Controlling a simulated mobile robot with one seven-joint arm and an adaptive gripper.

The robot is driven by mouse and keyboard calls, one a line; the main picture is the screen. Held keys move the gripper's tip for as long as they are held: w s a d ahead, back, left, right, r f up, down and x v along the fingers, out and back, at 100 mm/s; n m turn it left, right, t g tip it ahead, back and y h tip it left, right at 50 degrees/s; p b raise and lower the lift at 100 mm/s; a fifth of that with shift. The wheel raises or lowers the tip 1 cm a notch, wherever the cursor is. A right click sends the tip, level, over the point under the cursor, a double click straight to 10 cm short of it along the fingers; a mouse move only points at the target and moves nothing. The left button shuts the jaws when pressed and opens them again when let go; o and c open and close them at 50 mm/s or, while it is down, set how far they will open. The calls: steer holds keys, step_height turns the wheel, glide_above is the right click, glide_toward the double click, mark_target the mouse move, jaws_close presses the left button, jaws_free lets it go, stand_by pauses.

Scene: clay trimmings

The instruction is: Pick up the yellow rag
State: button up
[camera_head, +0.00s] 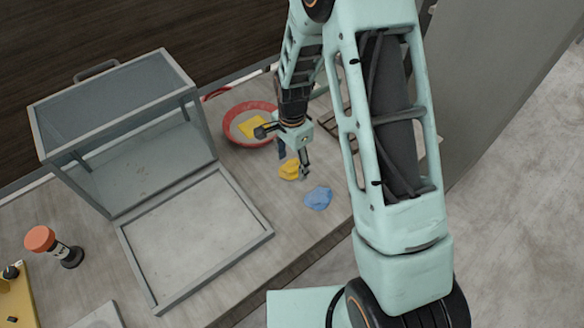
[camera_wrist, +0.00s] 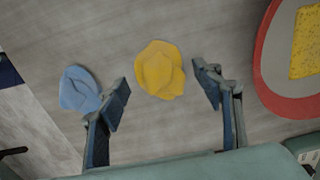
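The yellow rag (camera_head: 289,169) lies crumpled on the grey counter, beside a blue rag (camera_head: 319,198). In the wrist view the yellow rag (camera_wrist: 160,70) is whole and unobstructed, ahead of and between the two fingertips. My gripper (camera_head: 295,164) is open and points down above the yellow rag; part of the rag is hidden behind a finger in the head view. In the wrist view my gripper (camera_wrist: 164,87) has its fingers spread wide, with nothing between them held. The blue rag (camera_wrist: 79,89) lies just outside the left finger.
A red bowl (camera_head: 231,119) with a flat yellow piece (camera_head: 254,127) inside stands behind my gripper. A glass-sided case (camera_head: 125,90) with its open frame (camera_head: 160,300) takes up the counter to the left. An orange-topped tool (camera_head: 41,239) stands further left. The counter's front edge is close by.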

steer(key=c, duration=1.1)
steer(key=shift+r, duration=0.1)
steer(key=shift+r, duration=0.5)
steer(key=s+r, duration=0.1)
steer(key=r, duration=0.1)
steer(key=s+r+b, duration=0.1)
steer(key=s+r, duration=0.1)
steer(key=r, duration=0.1)
steer(key=s+a+r, duration=0.1)
steer(key=s+r, duration=0.1)
steer(key=r, duration=0.1)
steer(key=s+a+r+b, duration=0.1)
steer(key=s+r, duration=0.2)
steer(key=s, duration=0.6)
steer(key=shift+a+r+b, duration=0.25)
steer(key=shift+r+b, duration=0.05)
steer(key=shift+r, duration=0.1)
steer(key=shift+w, duration=0.1)
